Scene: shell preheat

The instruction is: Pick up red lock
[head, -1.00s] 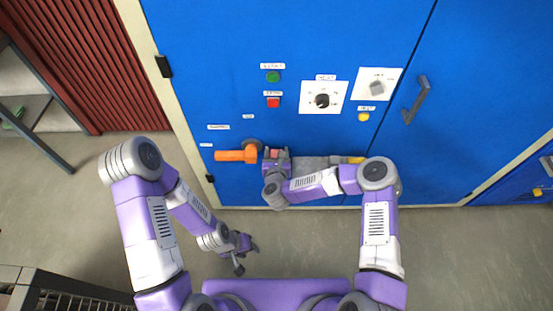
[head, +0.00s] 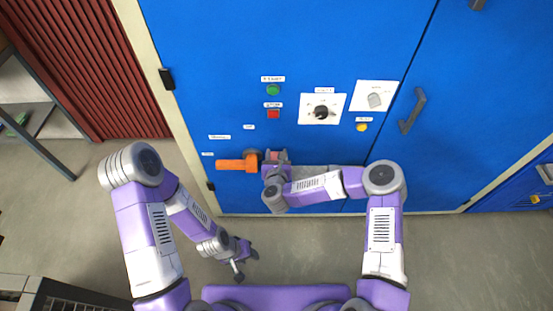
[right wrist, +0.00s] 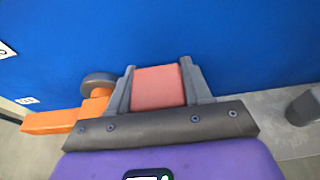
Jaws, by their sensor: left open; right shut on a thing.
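The red lock (right wrist: 158,87) is a pinkish-red block in the right wrist view. It sits between the two fingers of my right gripper (right wrist: 159,84), which is shut on it. In the head view my right gripper (head: 276,158) is at the lower part of the blue cabinet, just right of the orange handle, with a bit of the lock showing between its fingers. I cannot tell whether the lock touches the cabinet. My left gripper (head: 243,262) is open and empty, low over the floor, away from the cabinet.
The orange handle (head: 237,164) with its grey round hub (right wrist: 98,84) is close beside my right gripper. The blue cabinet (head: 220,60) carries a green button (head: 273,90), a red button (head: 273,114), dials and a grey door handle (head: 412,110). The floor around my left gripper is clear.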

